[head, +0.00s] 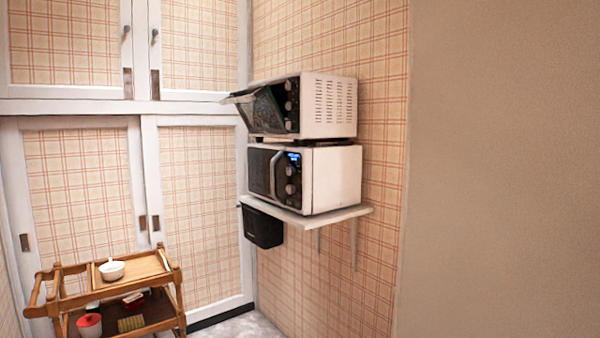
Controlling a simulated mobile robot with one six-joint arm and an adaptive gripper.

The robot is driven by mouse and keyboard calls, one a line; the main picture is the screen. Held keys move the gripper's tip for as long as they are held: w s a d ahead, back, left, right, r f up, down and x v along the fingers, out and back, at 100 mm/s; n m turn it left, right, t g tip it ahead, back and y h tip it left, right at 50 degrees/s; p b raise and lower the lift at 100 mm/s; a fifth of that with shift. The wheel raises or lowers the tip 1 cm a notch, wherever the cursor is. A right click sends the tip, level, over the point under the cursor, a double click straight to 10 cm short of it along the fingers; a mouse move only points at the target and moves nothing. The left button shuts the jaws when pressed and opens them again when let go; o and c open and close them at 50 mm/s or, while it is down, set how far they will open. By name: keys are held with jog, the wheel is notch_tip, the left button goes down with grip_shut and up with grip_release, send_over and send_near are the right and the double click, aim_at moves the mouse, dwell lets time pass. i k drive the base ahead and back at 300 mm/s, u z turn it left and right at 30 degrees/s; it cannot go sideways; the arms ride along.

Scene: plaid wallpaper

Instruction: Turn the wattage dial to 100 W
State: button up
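Two white appliances are stacked on a wall shelf. The lower one is a microwave (335,178) with a dark door, a curved handle and a small blue-lit display (294,158). Below the display are round knobs (290,180), seen at a steep angle; their markings are too small to read, so I cannot tell which is the wattage dial or its setting. The upper one is an oven (328,106) with its door (262,110) tilted partly open and several knobs (289,95) on its front. My gripper is not in view.
The shelf (350,213) sticks out from the plaid wall on brackets. A black box (262,227) hangs below it. A wooden trolley (150,268) with a white bowl (111,270) and a red pot (89,325) stands lower left. A bare beige wall fills the right.

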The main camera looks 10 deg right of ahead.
aim_at(291, 170)
jog(key=k, duration=0.65)
jog(key=u, duration=0.5)
jog(key=i, duration=0.75)
jog(key=u, duration=0.4)
jog(key=i, duration=0.8)
jog(key=z, duration=0.55)
